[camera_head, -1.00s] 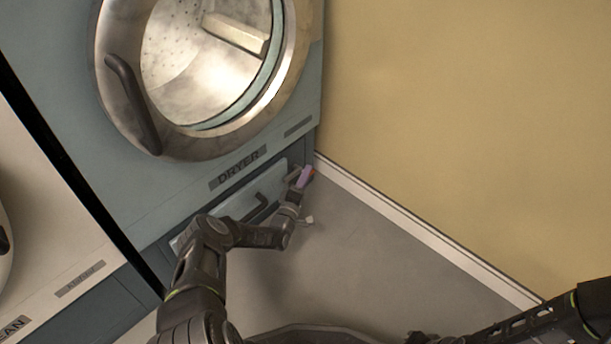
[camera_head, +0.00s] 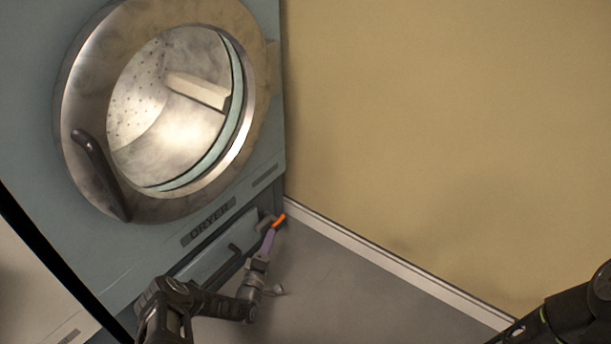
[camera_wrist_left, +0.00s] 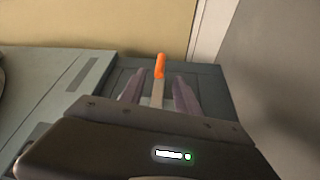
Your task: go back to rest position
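My left gripper (camera_head: 268,241) is low in front of the dryer's bottom right corner, with its purple fingers toward the lower panel. In the left wrist view its two fingers (camera_wrist_left: 158,85) stand apart. An orange-tipped object (camera_head: 279,220) is just beyond the fingertips; in the left wrist view its pale shaft (camera_wrist_left: 157,94) shows between the fingers, with gaps at both sides. What it rests on is unclear. My right arm shows at the bottom right of the head view, its gripper out of frame.
The dryer (camera_head: 262,120) has a round door with a dark handle (camera_head: 100,172) and a lower panel with a bar handle (camera_head: 222,264). A yellow wall (camera_head: 440,130) with a white baseboard (camera_head: 390,265) stands to the right. The grey floor (camera_head: 350,295) between is clear.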

